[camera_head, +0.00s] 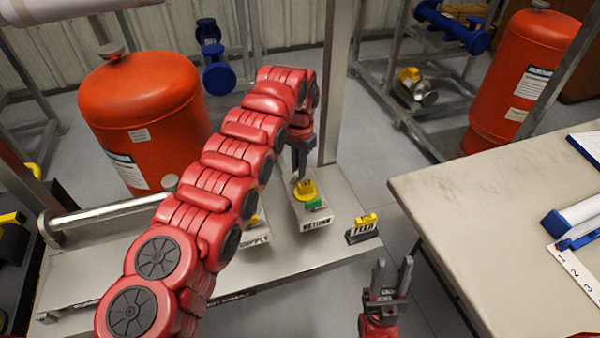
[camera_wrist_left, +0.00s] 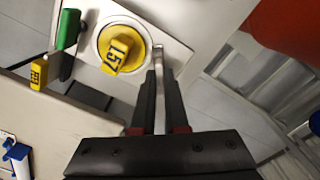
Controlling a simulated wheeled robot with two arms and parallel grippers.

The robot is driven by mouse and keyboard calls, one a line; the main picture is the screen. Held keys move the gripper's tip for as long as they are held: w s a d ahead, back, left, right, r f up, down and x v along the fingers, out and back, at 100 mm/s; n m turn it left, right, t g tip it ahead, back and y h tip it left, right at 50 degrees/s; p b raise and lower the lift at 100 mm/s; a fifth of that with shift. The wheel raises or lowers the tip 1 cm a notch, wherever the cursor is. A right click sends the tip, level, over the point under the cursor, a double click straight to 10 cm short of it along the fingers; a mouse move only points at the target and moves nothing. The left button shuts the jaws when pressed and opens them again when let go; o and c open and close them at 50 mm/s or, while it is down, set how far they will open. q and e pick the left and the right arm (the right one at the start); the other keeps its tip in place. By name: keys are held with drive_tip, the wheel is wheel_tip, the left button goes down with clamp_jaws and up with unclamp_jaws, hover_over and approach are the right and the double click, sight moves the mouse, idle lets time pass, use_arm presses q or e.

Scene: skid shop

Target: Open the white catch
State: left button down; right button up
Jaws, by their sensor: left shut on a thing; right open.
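My left gripper (camera_head: 299,174) reaches down to a light panel (camera_head: 318,223) with a yellow numbered knob (camera_head: 305,187). In the left wrist view, its two dark fingers (camera_wrist_left: 157,73) are shut on a thin whitish catch (camera_wrist_left: 157,52), just right of the round white plate that carries the yellow knob (camera_wrist_left: 121,53). The fingertips are beside the knob and apart from it. A green handle (camera_wrist_left: 68,29) is on the knob's other side. The catch is too small to make out in the head view. My right gripper (camera_head: 389,280) is open and empty, in front of the skid.
A dark block with a yellow top (camera_head: 362,228) stands on the skid base. A grey upright post (camera_head: 334,90) rises behind the panel. A red tank (camera_head: 145,110) stands at left. A pale table (camera_head: 470,205) fills the right, with open floor before it.

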use_arm(q)
drive_tip(key=shift+m, duration=1.5)
drive_tip(key=shift+m+b, duration=0.3)
drive_tip(key=shift+m, duration=1.4)
drive_tip(key=shift+m, duration=0.4)
drive_tip(key=c, duration=0.9)
unclamp_jaws()
drive_tip(key=shift+c, duration=0.2)
